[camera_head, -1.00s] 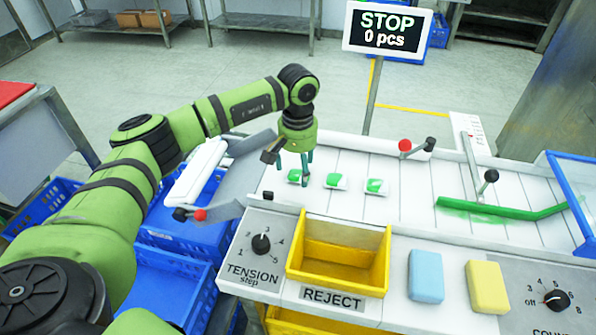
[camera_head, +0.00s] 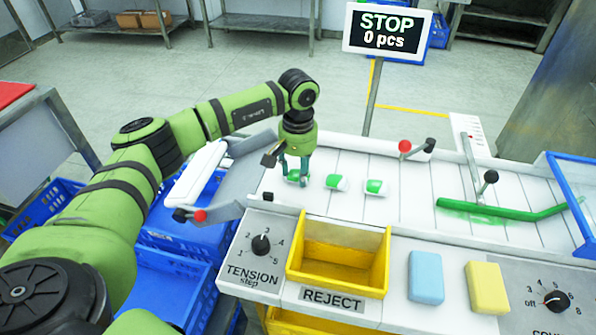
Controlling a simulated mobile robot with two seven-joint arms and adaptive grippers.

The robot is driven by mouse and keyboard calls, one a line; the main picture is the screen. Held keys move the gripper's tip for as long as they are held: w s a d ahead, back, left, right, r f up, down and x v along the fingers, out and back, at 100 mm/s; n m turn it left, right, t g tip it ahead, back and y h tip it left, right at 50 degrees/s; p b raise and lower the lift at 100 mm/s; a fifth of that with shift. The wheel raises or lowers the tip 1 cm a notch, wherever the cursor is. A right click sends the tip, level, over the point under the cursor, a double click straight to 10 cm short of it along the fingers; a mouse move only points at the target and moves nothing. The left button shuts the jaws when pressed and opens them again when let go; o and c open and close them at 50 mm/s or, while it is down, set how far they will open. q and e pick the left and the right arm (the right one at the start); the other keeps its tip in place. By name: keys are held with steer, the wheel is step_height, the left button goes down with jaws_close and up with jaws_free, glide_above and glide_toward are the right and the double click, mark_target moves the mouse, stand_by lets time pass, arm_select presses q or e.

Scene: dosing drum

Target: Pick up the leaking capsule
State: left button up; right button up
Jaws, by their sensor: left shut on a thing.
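Three green-and-white capsules lie in a row on the white slatted table. My left gripper (camera_head: 294,180) points down over the leftmost capsule (camera_head: 293,175) and is shut on it, with the fingers partly hiding it. The middle capsule (camera_head: 337,182) and the right capsule (camera_head: 375,187) lie free to the right. I cannot tell from the picture which capsule leaks. My right gripper is not in view.
A yellow reject bin (camera_head: 340,273) stands in front of the capsules. A blue sponge (camera_head: 426,276) and a yellow sponge (camera_head: 487,287) lie to its right. A green bar (camera_head: 500,210) crosses the table at right. The sign (camera_head: 387,30) reads STOP, 0 pcs.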

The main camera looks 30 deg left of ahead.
mark_target(298, 173)
arm_select(q)
step_height(298, 173, up, 4)
steer(key=shift+w+f+b, duration=0.1)
steer(key=shift+f+b, duration=0.15)
steer(key=shift+b, duration=0.4)
steer(key=d+r+b, duration=0.2)
steer(key=d+r, duration=0.5)
steer(key=d, duration=0.4)
steer(key=shift+d, duration=0.35)
